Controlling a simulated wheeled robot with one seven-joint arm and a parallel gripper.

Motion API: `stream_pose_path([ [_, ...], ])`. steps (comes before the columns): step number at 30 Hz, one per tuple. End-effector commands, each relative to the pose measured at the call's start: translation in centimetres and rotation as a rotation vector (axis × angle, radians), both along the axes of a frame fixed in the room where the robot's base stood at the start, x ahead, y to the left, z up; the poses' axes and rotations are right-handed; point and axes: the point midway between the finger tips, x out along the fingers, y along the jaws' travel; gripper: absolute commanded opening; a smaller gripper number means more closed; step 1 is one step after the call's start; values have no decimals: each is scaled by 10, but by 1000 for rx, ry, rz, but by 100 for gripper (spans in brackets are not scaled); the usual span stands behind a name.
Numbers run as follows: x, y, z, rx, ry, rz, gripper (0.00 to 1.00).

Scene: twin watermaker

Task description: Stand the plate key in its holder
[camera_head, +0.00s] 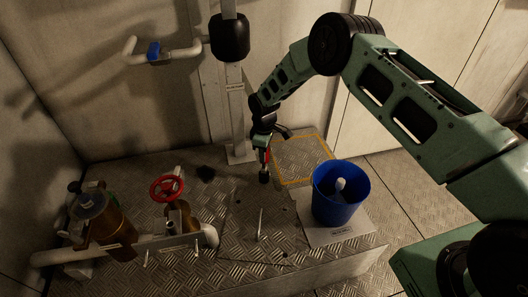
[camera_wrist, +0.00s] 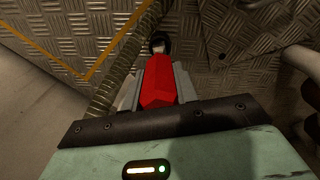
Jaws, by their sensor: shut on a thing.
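My gripper (camera_head: 265,148) hangs at the end of my arm, above the checkered metal deck near the foot of the upright post. In the wrist view its two grey fingers (camera_wrist: 159,82) are shut on the red handle of the plate key (camera_wrist: 160,85). A dark, rounded end of the key (camera_wrist: 158,43) shows beyond the fingertips. In the head view only a little red and a dark lower end of the key (camera_head: 264,177) show. The key hangs roughly upright there and seems clear of the deck. I cannot tell which thing is the key's holder.
A blue bucket (camera_head: 325,205) with a white item inside stands right of my gripper. A red handwheel (camera_head: 166,188) and pipework (camera_head: 125,247) stand at left. A thin upright rod (camera_head: 260,225) stands in front. A yellow-outlined area (camera_head: 305,158) lies behind the bucket.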

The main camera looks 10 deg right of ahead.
Motion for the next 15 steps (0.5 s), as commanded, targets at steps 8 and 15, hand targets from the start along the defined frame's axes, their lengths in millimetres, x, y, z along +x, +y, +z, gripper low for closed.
stream_pose_path([
  [8,0,0,-8,0,0,0,13],
  [15,0,0,-13,0,0,0,13],
])
